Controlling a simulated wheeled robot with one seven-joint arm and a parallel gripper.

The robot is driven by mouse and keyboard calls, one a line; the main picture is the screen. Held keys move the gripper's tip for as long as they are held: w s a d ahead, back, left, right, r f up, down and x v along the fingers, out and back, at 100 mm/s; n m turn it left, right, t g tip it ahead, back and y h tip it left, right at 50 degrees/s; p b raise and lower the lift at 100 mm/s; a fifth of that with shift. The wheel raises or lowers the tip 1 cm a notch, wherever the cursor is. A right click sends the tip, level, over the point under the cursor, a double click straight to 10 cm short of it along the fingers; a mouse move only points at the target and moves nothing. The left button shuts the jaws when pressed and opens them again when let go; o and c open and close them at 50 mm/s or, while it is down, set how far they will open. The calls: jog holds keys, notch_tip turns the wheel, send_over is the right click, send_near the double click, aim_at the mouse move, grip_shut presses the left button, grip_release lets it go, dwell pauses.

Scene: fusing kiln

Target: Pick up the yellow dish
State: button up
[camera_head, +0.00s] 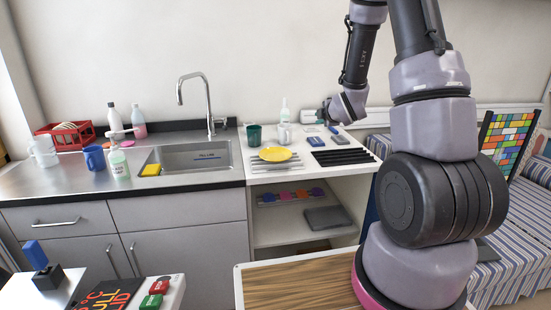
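The yellow dish (275,154) is a shallow round plate. It lies on the white counter top to the right of the sink, over a ribbed area near the counter's front left. My gripper (328,113) is at the end of my arm, above and to the right of the dish and apart from it. The fingers are small and partly hidden by the wrist, so I cannot tell whether they are open or shut.
A dark green cup (254,134), a white mug (284,136) and a clear bottle (285,111) stand behind the dish. Black bars (343,157) lie to its right. The sink (190,158) with a tall faucet (207,105) is at left. A wooden-topped surface (300,285) is in front.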

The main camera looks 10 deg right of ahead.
notch_tip(320, 180, down, 8)
jog(key=a+n+y, duration=0.1)
jog(key=n+y, duration=0.1)
jog(key=n, duration=0.3)
jog(key=n+t+y, duration=0.1)
jog(key=n+y, duration=0.1)
jog(key=n, duration=0.4)
send_near(290, 154)
jog(key=w, duration=0.3)
jog(key=shift+f, duration=0.3)
jog(key=shift+a+x, duration=0.15)
jog(key=shift+x, duration=1.4)
jog(key=shift+a+x, duration=0.1)
jog(key=shift+x, duration=1.45)
jog(key=shift+s, duration=0.15)
grip_shut()
